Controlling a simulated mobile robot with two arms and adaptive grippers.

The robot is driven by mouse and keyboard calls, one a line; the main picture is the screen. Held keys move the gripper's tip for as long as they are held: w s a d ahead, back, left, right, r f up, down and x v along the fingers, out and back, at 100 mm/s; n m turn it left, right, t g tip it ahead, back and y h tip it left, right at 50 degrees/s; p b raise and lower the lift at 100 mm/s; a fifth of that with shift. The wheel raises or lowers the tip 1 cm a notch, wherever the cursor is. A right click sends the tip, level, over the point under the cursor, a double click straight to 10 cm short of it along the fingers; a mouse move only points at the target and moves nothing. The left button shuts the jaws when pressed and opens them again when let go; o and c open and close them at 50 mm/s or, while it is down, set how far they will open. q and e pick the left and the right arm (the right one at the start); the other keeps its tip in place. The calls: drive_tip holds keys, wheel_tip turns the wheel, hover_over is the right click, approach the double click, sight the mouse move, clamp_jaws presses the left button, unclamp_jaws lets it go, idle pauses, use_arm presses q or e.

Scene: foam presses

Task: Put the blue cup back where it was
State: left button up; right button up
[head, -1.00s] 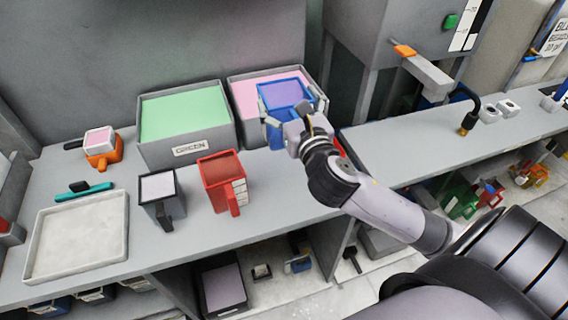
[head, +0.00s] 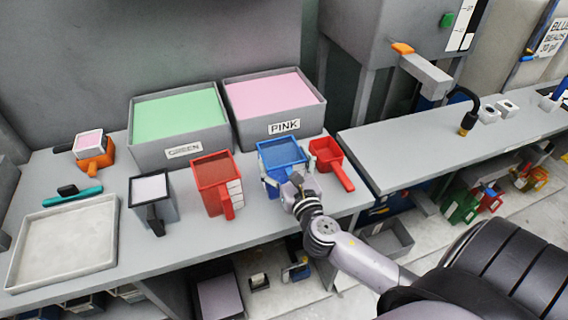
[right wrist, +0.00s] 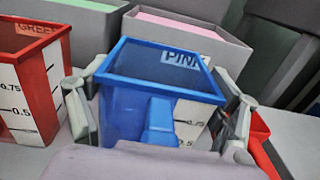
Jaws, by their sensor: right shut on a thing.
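The blue cup (head: 281,154) is upright at the front part of the bench, between the red cup and the red scoop. Its inside looks blue and empty in the head view. My right gripper (head: 290,172) is shut on it, one finger on each side. In the right wrist view the blue cup (right wrist: 150,105) shows its handle toward me and a measuring scale. I cannot tell whether its base touches the bench. My left gripper is not in view.
A red cup (head: 216,172) stands close left, a red scoop (head: 329,155) close right. Behind are the PINK bin (head: 285,126) and GREEN bin (head: 183,152). A grey-white cup (head: 152,192) and a pale tray (head: 63,243) are further left. The bench (head: 240,233) is clear in front.

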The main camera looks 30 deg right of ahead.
drive_tip(key=shift+f, duration=0.1)
drive_tip(key=o, duration=1.5)
drive_tip(key=shift+b+v, duration=1.4)
drive_tip(key=shift+v, duration=4.6)
